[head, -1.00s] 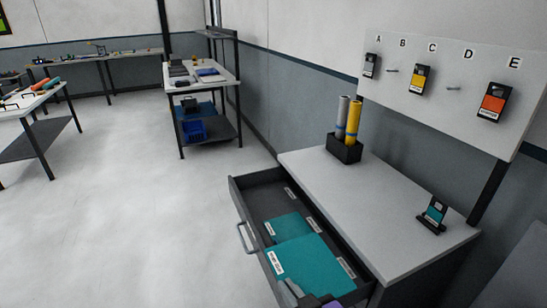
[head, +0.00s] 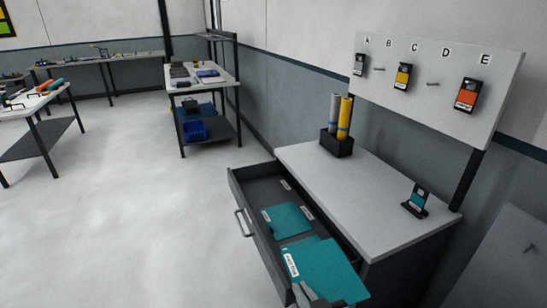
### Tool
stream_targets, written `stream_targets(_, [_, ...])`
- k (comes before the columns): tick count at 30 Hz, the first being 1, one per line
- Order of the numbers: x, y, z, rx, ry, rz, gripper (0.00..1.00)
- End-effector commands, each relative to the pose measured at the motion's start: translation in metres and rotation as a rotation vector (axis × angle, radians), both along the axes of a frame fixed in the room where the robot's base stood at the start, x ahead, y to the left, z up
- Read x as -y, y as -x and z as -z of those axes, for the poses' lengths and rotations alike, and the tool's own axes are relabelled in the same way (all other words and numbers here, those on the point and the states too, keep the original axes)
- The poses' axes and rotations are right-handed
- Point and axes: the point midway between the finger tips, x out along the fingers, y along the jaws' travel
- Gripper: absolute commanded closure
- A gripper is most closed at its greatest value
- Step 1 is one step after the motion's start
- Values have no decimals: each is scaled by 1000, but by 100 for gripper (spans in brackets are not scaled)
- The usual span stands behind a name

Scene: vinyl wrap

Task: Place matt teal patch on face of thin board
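A large teal patch (head: 335,270) with a white label on its left edge is at the near end of the open drawer (head: 257,186). It overlaps the drawer's right side and seems raised and tilted. My gripper (head: 318,297) shows at the bottom edge, on the patch's near edge; it appears shut on it, though its fingertips are partly cut off. A smaller teal patch (head: 287,220) lies flat farther back in the drawer. The label text is too small to read. I cannot tell which thing is the thin board; a grey panel (head: 505,262) stands at the lower right.
The grey cabinet top (head: 350,185) carries a black holder (head: 336,146) with grey and yellow rolls, and a small stand (head: 416,202). A lettered board (head: 435,75) with hanging packets rises behind. Open floor (head: 130,200) lies to the left; tables stand farther off.

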Motion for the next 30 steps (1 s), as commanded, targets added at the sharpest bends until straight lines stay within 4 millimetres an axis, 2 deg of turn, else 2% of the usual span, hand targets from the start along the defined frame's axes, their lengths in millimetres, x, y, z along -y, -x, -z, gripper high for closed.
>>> stream_targets(10, [59, 24, 64, -7, 2, 128, 100])
stream_targets(18, [116, 73, 136, -7, 1, 246, 100])
stream_targets(22, [129, 89, 154, -4, 1, 274, 100])
stream_targets(30, [137, 94, 158, 1, 1, 292, 100])
